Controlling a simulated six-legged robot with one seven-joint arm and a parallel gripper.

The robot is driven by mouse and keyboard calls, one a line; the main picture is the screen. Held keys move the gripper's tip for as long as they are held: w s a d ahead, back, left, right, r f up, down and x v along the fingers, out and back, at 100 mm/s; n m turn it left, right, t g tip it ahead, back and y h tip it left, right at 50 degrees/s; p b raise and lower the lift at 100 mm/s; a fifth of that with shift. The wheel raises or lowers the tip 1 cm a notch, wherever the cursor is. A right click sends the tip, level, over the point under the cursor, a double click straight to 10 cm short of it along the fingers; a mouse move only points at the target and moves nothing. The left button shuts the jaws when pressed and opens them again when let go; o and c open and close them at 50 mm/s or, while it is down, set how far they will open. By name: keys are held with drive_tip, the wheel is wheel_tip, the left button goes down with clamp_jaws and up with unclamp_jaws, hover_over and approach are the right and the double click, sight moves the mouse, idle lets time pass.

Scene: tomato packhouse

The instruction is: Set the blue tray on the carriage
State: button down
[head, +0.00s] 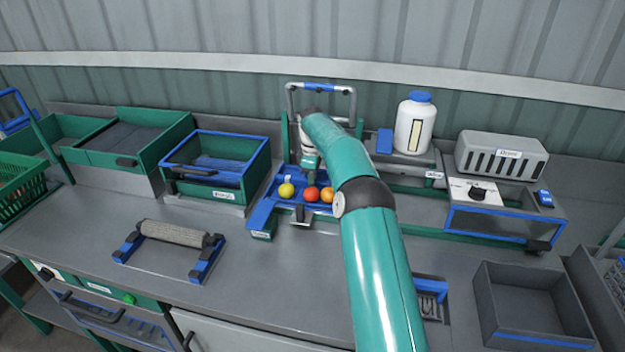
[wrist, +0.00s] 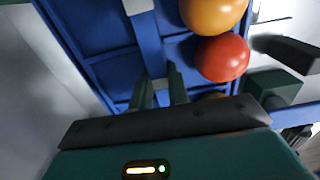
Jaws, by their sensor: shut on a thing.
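The blue tray (head: 277,190) is at the middle of the bench under my gripper (head: 310,172). It holds a yellow tomato (head: 286,190), a red tomato (head: 311,194) and an orange tomato (head: 327,194). In the wrist view the blue tray (wrist: 112,72) has divided compartments, with the red tomato (wrist: 222,57) and orange tomato (wrist: 213,12) at right. My gripper (wrist: 162,88) is shut on the tray's middle divider there. The carriage is not clearly told apart from the green and blue frame around the tray; whether the tray touches it is hidden.
A grey-railed stand (head: 320,88) rises behind the tray. A green bin (head: 218,194) stands left and a roller (head: 175,233) front left. A white bottle (head: 414,124) and a control box (head: 500,205) are at right. The bench front centre is mostly clear.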

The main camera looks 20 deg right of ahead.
drive_tip(key=shift+f, duration=0.15)
drive_tip(key=c, duration=1.3)
unclamp_jaws()
drive_tip(key=shift+c, duration=0.2)
